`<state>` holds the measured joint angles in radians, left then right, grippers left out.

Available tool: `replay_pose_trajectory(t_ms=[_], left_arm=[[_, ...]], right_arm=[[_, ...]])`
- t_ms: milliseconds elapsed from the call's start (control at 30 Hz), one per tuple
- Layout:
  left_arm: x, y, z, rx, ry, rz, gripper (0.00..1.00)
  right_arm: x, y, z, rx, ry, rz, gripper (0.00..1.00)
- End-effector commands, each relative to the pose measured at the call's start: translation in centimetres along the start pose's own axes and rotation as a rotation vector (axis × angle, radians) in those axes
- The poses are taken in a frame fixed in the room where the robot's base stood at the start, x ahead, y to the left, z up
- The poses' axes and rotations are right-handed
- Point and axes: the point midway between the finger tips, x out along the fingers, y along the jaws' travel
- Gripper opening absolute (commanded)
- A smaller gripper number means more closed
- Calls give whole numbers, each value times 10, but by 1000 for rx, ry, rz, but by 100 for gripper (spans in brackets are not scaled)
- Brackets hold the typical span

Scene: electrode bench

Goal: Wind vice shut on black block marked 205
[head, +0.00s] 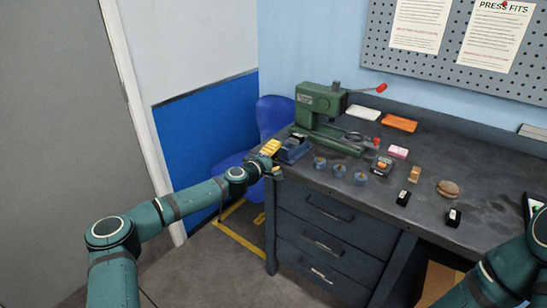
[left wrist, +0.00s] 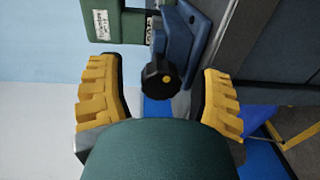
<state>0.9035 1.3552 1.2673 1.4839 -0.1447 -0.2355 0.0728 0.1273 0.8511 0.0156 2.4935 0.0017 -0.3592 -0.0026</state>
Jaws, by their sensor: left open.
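The blue-grey vice (head: 294,151) stands at the left end of the bench, in front of the green press. My left gripper (head: 273,158), with yellow fingers, is at the vice's left end. In the left wrist view the vice's black round knob (left wrist: 161,76) lies between the open fingers (left wrist: 161,85), with gaps on both sides. The vice body (left wrist: 185,38) is behind it. Two black blocks with white labels, one at centre right (head: 403,198) and another farther right (head: 454,217), stand on the bench. Their numbers are too small to read. What the vice jaws hold is unclear.
The green press (head: 318,104) with a red-tipped lever stands behind the vice. My right arm enters at lower right.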

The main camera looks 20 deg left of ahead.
Motion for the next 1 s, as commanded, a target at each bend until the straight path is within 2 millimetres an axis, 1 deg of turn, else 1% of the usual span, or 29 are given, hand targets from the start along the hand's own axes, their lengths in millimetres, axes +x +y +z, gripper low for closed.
replay_pose_trajectory(t_ms=[167, 267, 500, 600, 700, 833, 1000], left_arm=[[-11, 0, -1, 1, 1, 0, 66], [-25, 0, -1, 2, 1, -1, 66], [-73, 0, -1, 0, 1, -1, 66], [-91, 0, -2, 1, 3, -1, 66], [-105, 0, -1, 1, 1, 0, 66], [-116, 0, 0, 1, 1, 0, 66], [-120, 0, 0, 1, 1, 0, 66]], right_arm=[[0, 0, 0, 0, 0, 0, 47], [0, 0, 0, 0, 0, 0, 47], [0, 0, 0, 0, 0, 0, 47], [0, 0, 0, 0, 0, 0, 47], [0, 0, 0, 0, 0, 0, 47], [0, 0, 0, 0, 0, 0, 47], [0, 0, 0, 0, 0, 0, 47]])
